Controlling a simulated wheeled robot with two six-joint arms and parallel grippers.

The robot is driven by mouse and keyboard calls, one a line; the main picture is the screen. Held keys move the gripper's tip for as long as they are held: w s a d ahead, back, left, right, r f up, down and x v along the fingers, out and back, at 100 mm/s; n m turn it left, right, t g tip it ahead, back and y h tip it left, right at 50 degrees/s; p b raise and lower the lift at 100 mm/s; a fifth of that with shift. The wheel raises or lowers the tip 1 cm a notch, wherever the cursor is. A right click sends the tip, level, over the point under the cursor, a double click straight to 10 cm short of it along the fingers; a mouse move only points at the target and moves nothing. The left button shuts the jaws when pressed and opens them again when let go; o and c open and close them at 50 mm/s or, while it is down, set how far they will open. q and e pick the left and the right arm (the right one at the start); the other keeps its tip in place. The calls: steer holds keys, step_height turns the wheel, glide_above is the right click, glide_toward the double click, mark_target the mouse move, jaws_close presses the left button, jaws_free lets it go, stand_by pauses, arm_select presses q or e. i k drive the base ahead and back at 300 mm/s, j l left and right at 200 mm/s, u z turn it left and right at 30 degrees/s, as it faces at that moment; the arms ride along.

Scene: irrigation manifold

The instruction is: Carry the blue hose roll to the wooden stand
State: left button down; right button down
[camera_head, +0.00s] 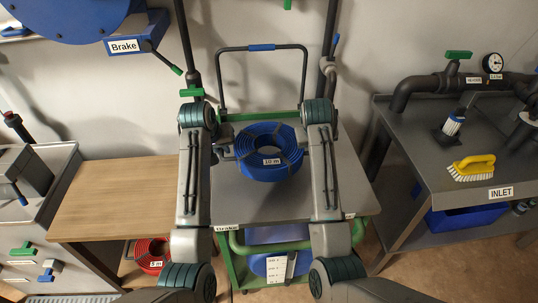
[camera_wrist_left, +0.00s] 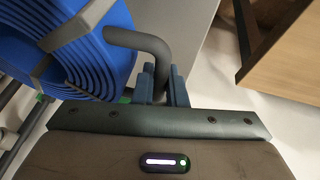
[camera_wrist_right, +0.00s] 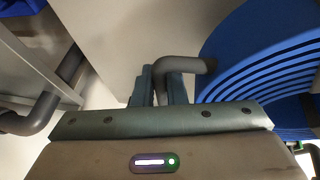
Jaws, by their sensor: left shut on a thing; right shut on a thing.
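The blue hose roll (camera_head: 270,165), labelled 10 m, is over the grey top of the green-framed cart (camera_head: 245,205); whether it touches the top I cannot tell. My left gripper (camera_wrist_left: 163,85) is shut on a dark grey bent handle at one side of the roll (camera_wrist_left: 90,45). It shows in the head view beside the roll's left edge (camera_head: 225,152). My right gripper (camera_wrist_right: 162,85) is shut on the matching handle at the other side of the roll (camera_wrist_right: 265,60); in the head view my arm mostly hides it. The wooden stand (camera_head: 115,200) is left of the cart, its top bare.
A red hose roll (camera_head: 152,255) lies beneath the wooden stand. The cart's push handle (camera_head: 262,48) rises behind the roll. At right, a grey bench (camera_head: 420,180) carries pipes and a yellow brush (camera_head: 473,168). A grey sink unit (camera_head: 40,235) is at far left.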

mark_target(123, 192)
steer(key=i+l+u, duration=0.1)
steer(key=u, duration=0.4)
steer(key=i+l+u, duration=0.1)
steer(key=u, duration=0.4)
steer(key=l+u, duration=0.2)
steer(key=u, duration=0.3)
